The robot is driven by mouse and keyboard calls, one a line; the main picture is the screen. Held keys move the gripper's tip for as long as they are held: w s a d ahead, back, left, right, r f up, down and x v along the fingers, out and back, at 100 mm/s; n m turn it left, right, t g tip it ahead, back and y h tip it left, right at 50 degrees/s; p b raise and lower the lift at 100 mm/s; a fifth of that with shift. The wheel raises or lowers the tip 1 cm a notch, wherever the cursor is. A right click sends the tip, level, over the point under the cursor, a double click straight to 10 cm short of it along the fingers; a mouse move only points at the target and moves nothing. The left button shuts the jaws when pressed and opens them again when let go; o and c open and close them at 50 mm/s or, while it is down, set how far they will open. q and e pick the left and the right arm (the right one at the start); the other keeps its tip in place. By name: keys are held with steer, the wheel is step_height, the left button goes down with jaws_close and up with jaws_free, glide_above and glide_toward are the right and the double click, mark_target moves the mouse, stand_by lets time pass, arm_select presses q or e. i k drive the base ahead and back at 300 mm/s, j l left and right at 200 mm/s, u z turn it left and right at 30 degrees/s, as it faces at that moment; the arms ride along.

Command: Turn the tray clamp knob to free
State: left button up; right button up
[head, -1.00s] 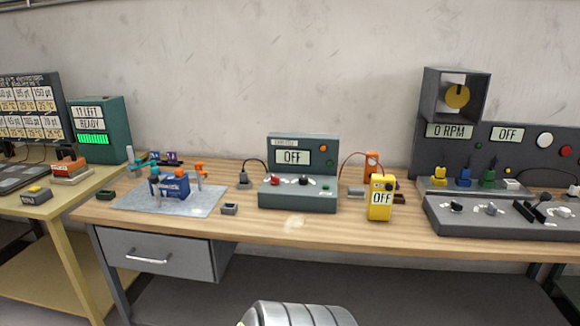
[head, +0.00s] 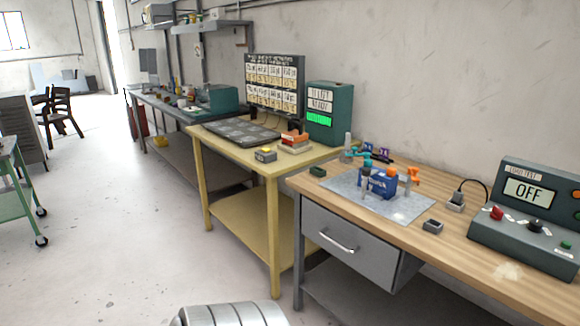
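I cannot make out the tray clamp knob for certain at this size. A dark flat tray-like panel with a grid of cells (head: 240,132) lies on the yellow table. On the wooden bench, a blue block (head: 377,184) sits on a grey mat (head: 400,211), with small teal and orange parts around it. A load test box (head: 532,215) reading OFF carries a red knob and a black knob. Neither of my grippers is in view.
The yellow table (head: 208,146) adjoins the wooden bench (head: 463,238). A teal box with a green display (head: 329,113) and a chart board (head: 273,85) stand behind the tray-like panel. Open floor (head: 120,240) lies to the left; a green cart (head: 18,185) stands at the far left.

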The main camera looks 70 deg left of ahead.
mark_target(366, 172)
steer(key=u, duration=1.7)
